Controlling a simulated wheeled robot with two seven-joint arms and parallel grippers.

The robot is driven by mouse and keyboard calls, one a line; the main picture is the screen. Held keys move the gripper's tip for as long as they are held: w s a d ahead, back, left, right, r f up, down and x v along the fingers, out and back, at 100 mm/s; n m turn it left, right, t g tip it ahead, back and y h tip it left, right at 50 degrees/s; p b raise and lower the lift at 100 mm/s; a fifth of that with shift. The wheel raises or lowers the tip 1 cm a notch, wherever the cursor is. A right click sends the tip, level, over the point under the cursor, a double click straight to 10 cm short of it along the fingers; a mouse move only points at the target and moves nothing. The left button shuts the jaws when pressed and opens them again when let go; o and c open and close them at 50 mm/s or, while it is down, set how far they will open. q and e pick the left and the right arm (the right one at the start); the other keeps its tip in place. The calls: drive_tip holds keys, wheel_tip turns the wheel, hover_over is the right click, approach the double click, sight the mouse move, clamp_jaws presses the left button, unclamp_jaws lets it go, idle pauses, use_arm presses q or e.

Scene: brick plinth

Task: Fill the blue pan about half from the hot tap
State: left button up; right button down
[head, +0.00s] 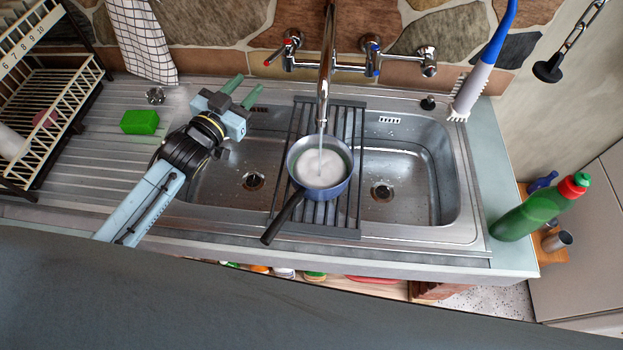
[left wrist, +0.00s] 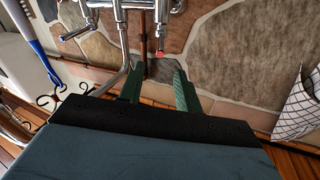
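The blue pan (head: 336,192) stands on a slatted rack (head: 347,218) across the sink, its black handle pointing to the front left. A stream falls from the spout (head: 323,100) into it. Pale, frothy water covers its bottom; its exact depth is hard to judge. The hot tap (head: 280,54), marked red, is on the wall left of the spout; its red tip also shows in the left wrist view (left wrist: 160,54). My left gripper (head: 246,91) is open and empty, left of and below the hot tap, apart from it. My right gripper is out of view.
Sink basins (head: 410,175) lie on both sides of the rack. A green sponge (head: 139,121) and dish rack (head: 55,100) are at left. A brush (head: 474,88) and green bottle (head: 530,215) are at right. The cold tap (head: 373,58) is right of the spout.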

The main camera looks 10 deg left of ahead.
sight(279, 55)
use_arm(q)
drive_tip(key=shift+a, duration=0.1)
drive_tip(key=c, duration=0.7)
drive_tip(key=shift+w+a+f+n+b, duration=0.15)
drive_tip(key=shift+a+f+n+b, duration=0.15)
drive_tip(key=shift+n, duration=0.3)
clamp_jaws()
drive_tip(key=a+f+n+g+h+b, duration=0.1)
drive_tip(key=a+n+h+b, duration=0.1)
drive_tip(key=a+n+b, duration=0.5)
drive_tip(key=a+f+n+h+b, duration=0.15)
drive_tip(key=n+b, duration=0.35)
drive_tip(key=n, duration=0.7)
drive_tip(key=w+d+r+p, duration=0.2)
drive_tip(key=w+d+p, duration=0.2)
drive_tip(key=w+d, duration=0.4)
drive_tip(key=shift+w+d+r, duration=0.2)
drive_tip(key=shift+w+d, duration=0.2)
drive_tip(key=shift+d, duration=0.1)
